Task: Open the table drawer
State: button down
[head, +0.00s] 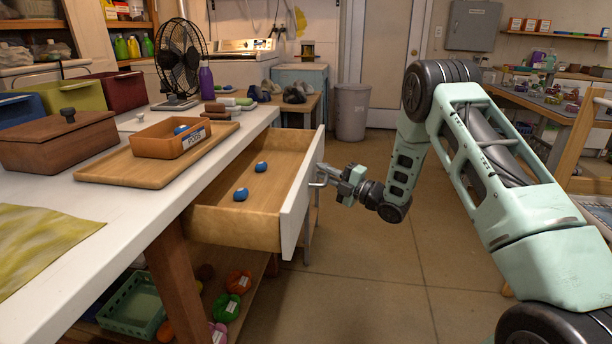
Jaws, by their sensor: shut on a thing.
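The table drawer (245,215) is pulled well out from the side of the white-topped table (140,222). Its wooden inside shows, with two small blue objects (241,194) lying in it. Its white front panel (297,205) faces right. My gripper (324,177) is at the outer face of that panel, near its middle, and is shut on the drawer handle (319,183). The handle is mostly hidden by the fingers. My arm reaches in from the right.
On the table are an orange bin (166,145) on a wooden tray (110,170), a lidded wooden box (60,142), a fan (181,55) and a yellow cloth (40,245). A green basket (133,305) sits on the lower shelf. The floor (400,285) right of the drawer is clear.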

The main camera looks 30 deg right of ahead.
jog(key=shift+s+d, duration=0.8)
jog(key=shift+d, duration=0.25)
jog(key=c, duration=1.7)
grip_release()
jog(key=shift+d, duration=0.1)
jog(key=v, duration=1.7)
jog(key=shift+s, duration=0.2)
